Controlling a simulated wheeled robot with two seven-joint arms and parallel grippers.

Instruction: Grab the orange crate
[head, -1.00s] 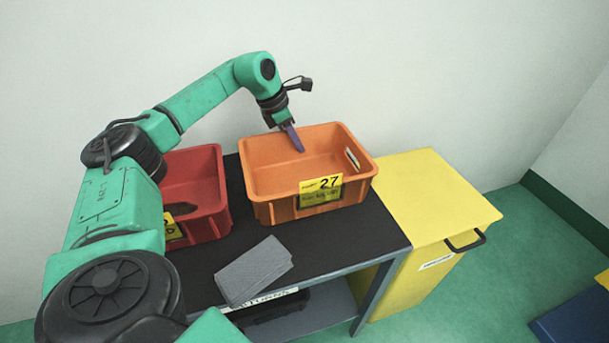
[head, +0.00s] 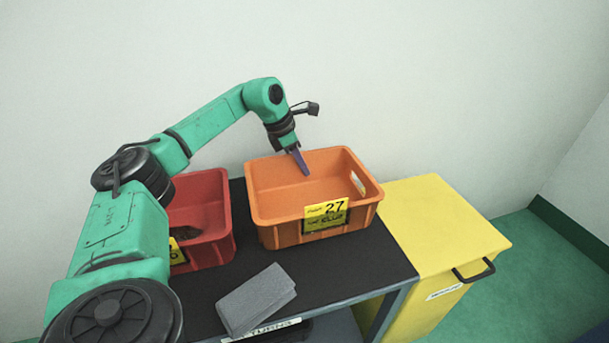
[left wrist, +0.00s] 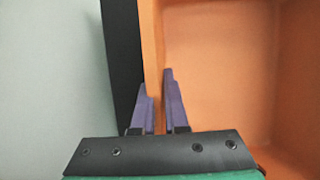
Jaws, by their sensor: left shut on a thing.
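The orange crate (head: 281,235) stands upright on the dark table top, open at the top, with a yellow label marked 27 on its front. In the left wrist view its wall (left wrist: 153,45) runs between the purple fingers. My left gripper (head: 304,167) reaches down at the crate's back rim. It is shut on that wall, one finger inside and one outside, as the left wrist view shows (left wrist: 157,82). The outer finger is hidden in the head view. My right gripper is not in view.
A red crate (head: 222,250) with a dark thing inside stands close to the left of the orange crate. A yellow bin (head: 445,225) stands at the right, and the wall is behind.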

